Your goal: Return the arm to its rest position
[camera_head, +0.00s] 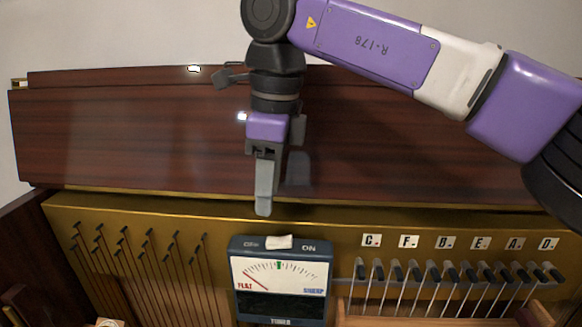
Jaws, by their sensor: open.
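My arm comes in from the right edge, and its purple and white links cross the upper right of the head view. My gripper (264,208) hangs pointing down in front of the dark wooden panel (120,125), with its tip a little above the tuner box (245,262). I see the fingers nearly edge-on, one in front of the other. They are open, and nothing shows between them. The tuner has an ON/OFF switch (279,242) on top and a dial (278,275) marked FLAT and SHARP, with its red needle toward the FLAT side.
A gold plate (190,208) runs below the panel. Several dark pins (150,245) on rods stand at left. Several black-tipped levers (452,275) stand at right, under letter tiles (445,242) reading C, F, B, E, A, D. The space left of my gripper is clear.

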